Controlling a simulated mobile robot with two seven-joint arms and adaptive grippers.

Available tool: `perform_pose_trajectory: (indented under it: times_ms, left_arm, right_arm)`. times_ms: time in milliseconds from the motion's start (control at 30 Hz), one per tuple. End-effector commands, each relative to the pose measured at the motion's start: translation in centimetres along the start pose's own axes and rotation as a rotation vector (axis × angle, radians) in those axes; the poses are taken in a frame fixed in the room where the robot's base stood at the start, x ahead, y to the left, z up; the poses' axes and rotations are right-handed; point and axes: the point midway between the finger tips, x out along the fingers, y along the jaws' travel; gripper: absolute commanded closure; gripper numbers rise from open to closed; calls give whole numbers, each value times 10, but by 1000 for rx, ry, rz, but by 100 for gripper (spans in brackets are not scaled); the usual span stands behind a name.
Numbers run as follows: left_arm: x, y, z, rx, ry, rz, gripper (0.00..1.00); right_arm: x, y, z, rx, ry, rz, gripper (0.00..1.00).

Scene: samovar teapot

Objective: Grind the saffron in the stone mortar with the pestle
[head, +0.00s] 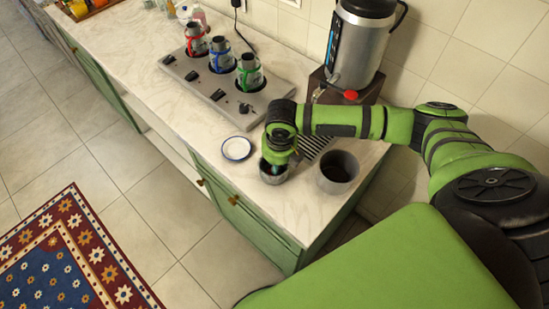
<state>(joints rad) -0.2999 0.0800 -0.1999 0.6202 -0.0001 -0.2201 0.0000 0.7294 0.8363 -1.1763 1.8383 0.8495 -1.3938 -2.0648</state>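A small grey bowl-shaped vessel (274,178), which looks like the stone mortar, stands near the front edge of the counter. My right gripper (277,160) points down over it, with its fingertips at or inside the rim. The gripper hides much of the mortar's opening. I cannot make out the pestle or the saffron. Whether the fingers are shut on something is too small and covered to tell. My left gripper is not in view.
A larger grey pot (339,172) stands close right of the mortar. A white saucer with a blue rim (236,148) lies to the left. Behind are a burner panel with several small coloured pots (221,54) and a silver samovar (357,49).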

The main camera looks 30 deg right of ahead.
Motion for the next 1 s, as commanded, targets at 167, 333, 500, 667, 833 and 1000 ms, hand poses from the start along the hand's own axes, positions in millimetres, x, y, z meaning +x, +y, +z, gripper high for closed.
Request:
perform_pose_trajectory:
  times_ms: [167, 333, 500, 667, 833, 1000]
  left_arm:
    - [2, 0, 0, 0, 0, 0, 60]
    - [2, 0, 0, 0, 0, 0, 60]
    - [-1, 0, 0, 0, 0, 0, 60]
    - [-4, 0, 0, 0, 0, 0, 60]
    - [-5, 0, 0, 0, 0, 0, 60]
    - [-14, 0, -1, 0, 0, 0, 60]
  right_arm:
    - [2, -5, 10, 2, -2, 1, 100]
    - [4, -8, 15, 0, -3, 2, 100]
    - [3, -1, 15, 0, -2, 2, 100]
    - [4, 9, 14, -1, -1, 2, 100]
    - [5, 12, 12, -1, 1, 3, 100]
    - [2, 7, 4, -1, 5, 2, 100]
